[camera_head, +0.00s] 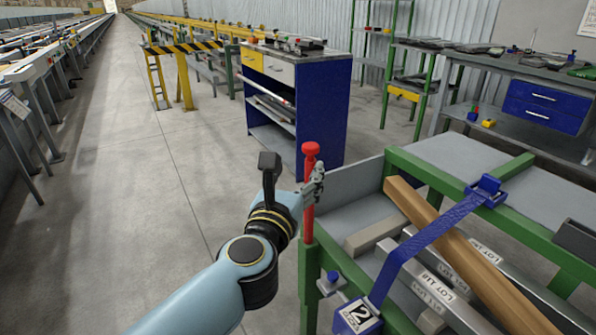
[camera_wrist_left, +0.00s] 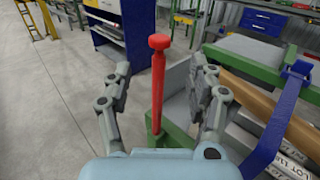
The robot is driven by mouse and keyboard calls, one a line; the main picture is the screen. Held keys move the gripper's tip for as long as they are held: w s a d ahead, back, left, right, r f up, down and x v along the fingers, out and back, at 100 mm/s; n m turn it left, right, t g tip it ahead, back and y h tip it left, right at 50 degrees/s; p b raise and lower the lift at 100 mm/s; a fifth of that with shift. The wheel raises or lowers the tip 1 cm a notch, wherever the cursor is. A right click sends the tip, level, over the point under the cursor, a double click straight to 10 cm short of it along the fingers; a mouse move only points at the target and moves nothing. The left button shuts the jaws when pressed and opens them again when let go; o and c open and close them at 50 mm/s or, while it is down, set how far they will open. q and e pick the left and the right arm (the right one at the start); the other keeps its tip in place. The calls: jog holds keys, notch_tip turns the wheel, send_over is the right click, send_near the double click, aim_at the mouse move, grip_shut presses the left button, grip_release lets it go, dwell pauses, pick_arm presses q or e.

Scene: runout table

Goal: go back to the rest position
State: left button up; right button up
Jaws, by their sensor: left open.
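My left gripper (camera_head: 313,184) reaches in from the lower left at the corner of the green-framed runout table (camera_head: 410,166). A red post with a round knob (camera_head: 309,215) stands upright at that corner. In the left wrist view my left gripper (camera_wrist_left: 162,78) is open, and the red post (camera_wrist_left: 158,95) shows between its two spread fingers, with gaps visible on both sides. How deep the post sits between the fingers is hard to tell. My right gripper is not in view.
A blue strap arm (camera_head: 432,238) crosses wooden and grey bars (camera_head: 470,262) on the table, some labelled LOT. A blue cabinet (camera_head: 322,110) stands behind. A workbench (camera_head: 520,72) is at the back right. The floor (camera_head: 130,220) at left is clear.

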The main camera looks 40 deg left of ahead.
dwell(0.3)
pick_arm(q)
jog(key=s+d+f+m+g+h, duration=0.1)
jog(key=s+f+m+g+h, duration=0.15)
jog(key=f+m, duration=0.6)
jog(key=s+f+m+g+h, duration=0.1)
jog(key=s+f+m, duration=0.25)
jog(key=f, duration=1.05)
jog(key=s+d+f+m+g+h, duration=0.15)
jog(key=s+f+m+g, duration=0.25)
jog(key=s+f+m, duration=0.9)
jog(key=s+f+m+g, duration=0.2)
jog(key=s+f+m, duration=0.2)
jog(key=s, duration=0.4)
jog(key=s+a+f+m+g, duration=0.1)
jog(key=s+f+m+g, duration=0.2)
jog(key=s, duration=0.6)
jog(key=s+a+f+m+g+h, duration=0.1)
jog(key=s+f+m+g, duration=0.2)
jog(key=s+f+m, duration=0.3)
jog(key=s+m, duration=0.2)
jog(key=shift+s+f+m+b, duration=0.3)
jog(key=shift+s+m+b, duration=0.05)
jog(key=shift+m+b, duration=0.05)
jog(key=shift+w, duration=0.1)
